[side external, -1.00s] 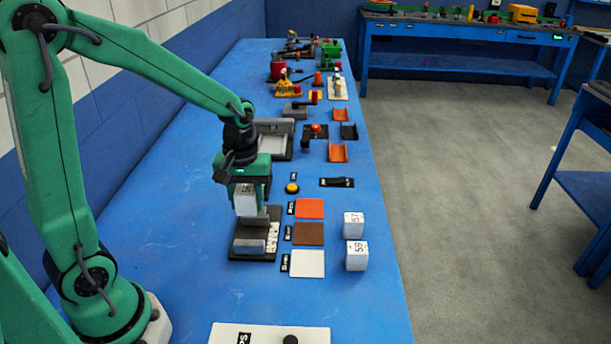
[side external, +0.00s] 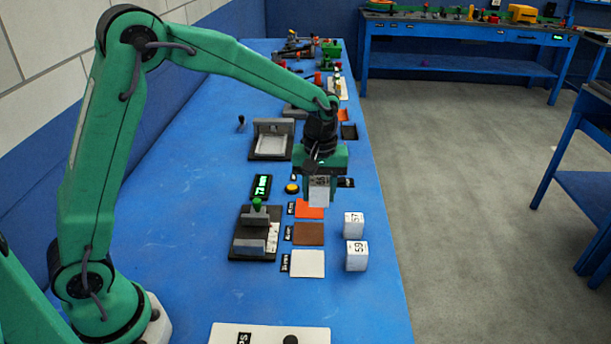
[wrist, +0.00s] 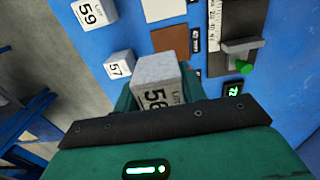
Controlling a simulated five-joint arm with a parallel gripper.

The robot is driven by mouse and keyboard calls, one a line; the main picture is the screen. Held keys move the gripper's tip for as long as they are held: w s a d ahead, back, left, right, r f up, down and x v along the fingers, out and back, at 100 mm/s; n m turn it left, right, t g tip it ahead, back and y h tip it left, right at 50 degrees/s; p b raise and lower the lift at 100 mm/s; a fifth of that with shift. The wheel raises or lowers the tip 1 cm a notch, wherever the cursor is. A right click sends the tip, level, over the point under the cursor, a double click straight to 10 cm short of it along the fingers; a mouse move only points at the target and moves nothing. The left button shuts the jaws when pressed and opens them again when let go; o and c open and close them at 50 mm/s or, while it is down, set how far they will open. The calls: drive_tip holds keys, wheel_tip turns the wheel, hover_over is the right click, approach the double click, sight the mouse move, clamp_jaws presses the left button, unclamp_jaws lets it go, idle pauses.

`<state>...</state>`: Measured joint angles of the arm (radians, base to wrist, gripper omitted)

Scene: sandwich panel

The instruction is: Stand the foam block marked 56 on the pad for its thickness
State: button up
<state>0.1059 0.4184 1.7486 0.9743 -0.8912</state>
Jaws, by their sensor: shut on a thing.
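My gripper (side external: 320,176) is shut on the white foam block marked 56 (side external: 319,192) and holds it upright above the table. In the side view the block overlaps the far part of the orange pad (side external: 312,213); clearance below it is hard to judge. In the wrist view the block (wrist: 158,98) shows its number, partly cut off by my gripper. The brown pad (side external: 308,234) and the white pad (side external: 307,264) lie nearer the camera. Each pad has a small black label, too small to read.
Foam blocks 57 (side external: 353,225) and 59 (side external: 356,256) stand right of the pads. A gauge (side external: 248,246) with a green knob is left, near a lit display (side external: 262,186) apparently reading 72. A yellow button (side external: 292,188) is behind the pads.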

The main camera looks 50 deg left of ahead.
drive_tip(key=shift+w+d, duration=0.6)
drive_tip(key=shift+d, duration=0.1)
drive_tip(key=shift+a+f, duration=0.1)
drive_tip(key=w+a+f, duration=0.1)
drive_tip(key=a+f, duration=0.1)
drive_tip(key=a, duration=0.1)
drive_tip(key=w+a+f, duration=0.2)
drive_tip(key=a, duration=0.2)
drive_tip(key=w+a+f, duration=0.2)
drive_tip(key=a+f, duration=0.1)
drive_tip(key=shift+w+a, duration=0.1)
drive_tip(key=shift+a, duration=0.1)
drive_tip(key=shift+f, duration=1.95)
drive_tip(key=shift+f, duration=0.2)
drive_tip(key=o, duration=1.1)
drive_tip(key=shift+c, duration=0.2)
drive_tip(key=shift+r, duration=0.15)
